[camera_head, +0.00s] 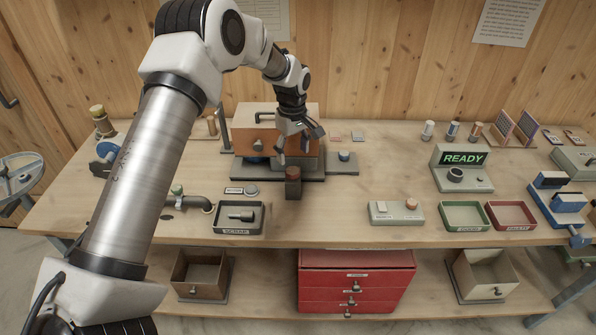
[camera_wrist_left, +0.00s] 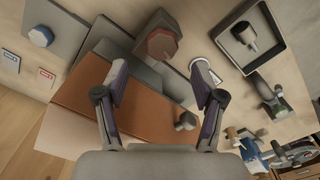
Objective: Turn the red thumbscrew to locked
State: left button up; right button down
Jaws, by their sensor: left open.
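The red thumbscrew (camera_head: 293,173) is a dull red, many-sided knob on a dark block in front of the mixer's base. In the left wrist view the thumbscrew (camera_wrist_left: 162,43) shows its flat face, beyond the fingertips. My left gripper (camera_head: 295,145) is open and empty, pointing down over the front of the orange-brown mixer box (camera_head: 255,135), behind and above the thumbscrew. In the left wrist view the two fingers of the gripper (camera_wrist_left: 159,78) stand apart, and neither touches the thumbscrew. I cannot read any lock marking. My right gripper is out of view.
A blue knob on a grey plate (camera_head: 344,156) stands right of the mixer. A dark tray with a bolt (camera_head: 238,219) and a pipe fitting (camera_head: 192,201) lie at front left. A READY box (camera_head: 463,168) stands farther right.

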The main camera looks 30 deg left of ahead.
aim_at(293, 170)
pick_arm(q)
jog(key=f, duration=0.1)
jog(key=f+p, duration=0.1)
jog(key=f, duration=0.3)
jog(key=shift+s+p, duration=0.4)
jog(key=shift+f, duration=0.35)
jog(key=shift+w+f, duration=0.2)
jog(key=shift+w, duration=0.1)
jog(key=shift+d, duration=0.1)
jog(key=c, duration=1.1)
jog(key=shift+c, duration=0.2)
jog(key=shift+r+m, duration=0.1)
jog(key=shift+m, duration=0.2)
